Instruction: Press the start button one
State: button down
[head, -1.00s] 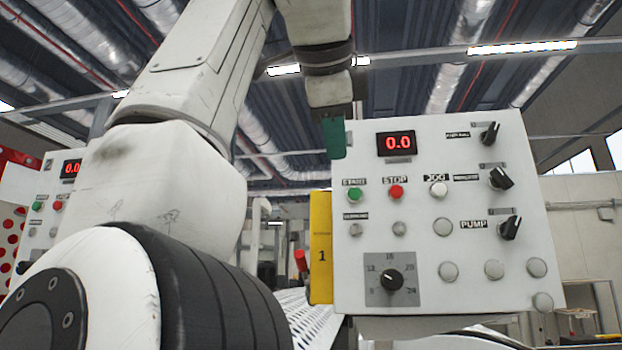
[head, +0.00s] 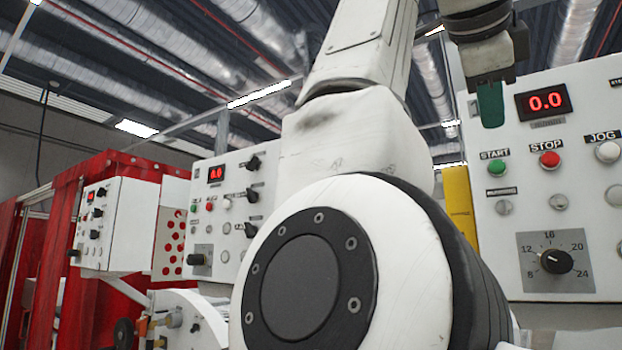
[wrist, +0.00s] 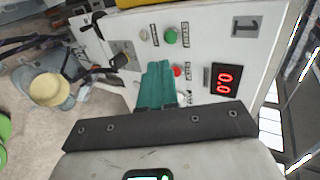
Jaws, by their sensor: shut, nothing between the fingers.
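The green start button (head: 497,167) is on the white control panel (head: 580,215) at the right of the head view, under a START label. In the wrist view the green button (wrist: 171,36) is beyond my fingertips. A plate marked 1 is on that panel in the wrist view (wrist: 245,27). My gripper (head: 492,122) has green fingers, shut and empty. In the head view it appears just above the START label. In the wrist view the fingers (wrist: 157,68) point toward the panel, near the red stop button (wrist: 177,71). I cannot tell the remaining gap.
A red display (head: 543,101) reads 0.0, with a dial (head: 556,261) below. A yellow plate (head: 460,203) is at the panel's left side. Other similar panels (head: 213,222) (head: 112,225) stand left, near red framing (head: 66,230). My arm hides the middle.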

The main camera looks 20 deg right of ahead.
aim_at(497, 163)
jog(key=x, duration=0.2)
jog(key=r+p+x, duration=0.1)
jog(key=x, duration=0.2)
jog(key=p+x, duration=0.1)
jog(key=x, duration=0.2)
jog(key=shift+w+d+r, duration=0.2)
jog(key=shift+w+d, duration=0.05)
jog(key=shift+d, duration=0.2)
jog(key=shift+w+d+f, duration=0.1)
jog(key=shift+w+d, duration=0.2)
jog(key=shift+d, duration=0.05)
jog(key=shift+d, duration=0.1)
